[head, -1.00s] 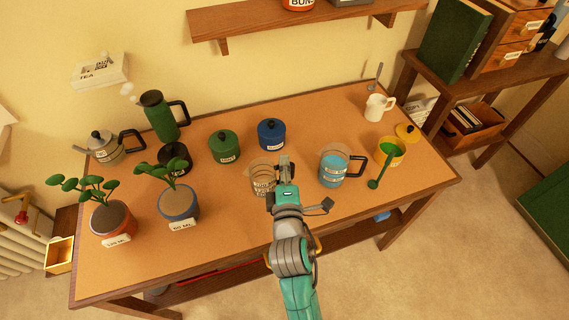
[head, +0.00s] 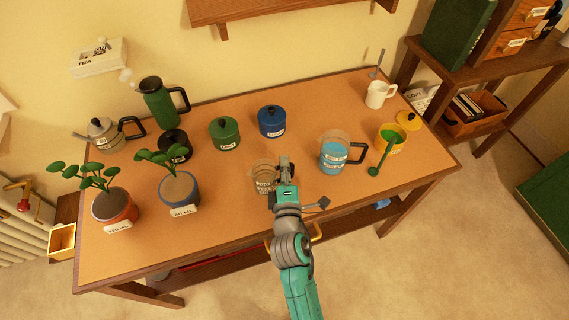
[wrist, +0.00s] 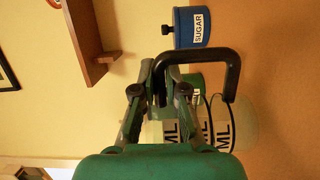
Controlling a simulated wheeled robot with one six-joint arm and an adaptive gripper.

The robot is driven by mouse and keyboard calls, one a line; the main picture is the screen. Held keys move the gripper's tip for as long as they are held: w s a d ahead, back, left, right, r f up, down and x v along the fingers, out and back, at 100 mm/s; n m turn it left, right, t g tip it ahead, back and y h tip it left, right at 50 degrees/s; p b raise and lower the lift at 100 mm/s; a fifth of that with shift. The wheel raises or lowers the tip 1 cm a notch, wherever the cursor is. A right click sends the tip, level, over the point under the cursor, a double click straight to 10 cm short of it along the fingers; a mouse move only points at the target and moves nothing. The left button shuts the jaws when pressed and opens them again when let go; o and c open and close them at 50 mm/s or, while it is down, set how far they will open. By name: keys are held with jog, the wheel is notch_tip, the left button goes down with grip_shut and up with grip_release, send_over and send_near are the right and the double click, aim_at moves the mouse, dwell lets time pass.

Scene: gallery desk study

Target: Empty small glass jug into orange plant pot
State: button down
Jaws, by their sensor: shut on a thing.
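My gripper (head: 284,166) is shut on the black handle of the small glass jug (head: 263,178), which hangs or stands upright over the middle of the desk. In the wrist view the handle (wrist: 232,70) runs between my fingers (wrist: 162,92), and the clear body (wrist: 245,125) with an ML label shows behind. The jug's contents and any gap under it are hard to tell. The orange plant pot (head: 116,214), holding a leafy plant and a label, stands at the desk's left front corner, well left of my gripper.
A blue plant pot (head: 182,199) stands between the jug and the orange pot. Green (head: 224,135) and blue (head: 271,122) tins stand behind. A larger jug with blue contents (head: 333,157) and a yellow pot (head: 396,142) are to the right. The desk's front left-middle is clear.

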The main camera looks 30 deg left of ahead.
jog(key=shift+f, duration=0.6)
dwell(0.3)
jog(key=c, duration=1.1)
grip_release()
jog(key=shift+c, duration=0.2)
jog(key=shift+f, duration=0.1)
jog(key=shift+v, duration=4)
jog(key=shift+d, duration=0.1)
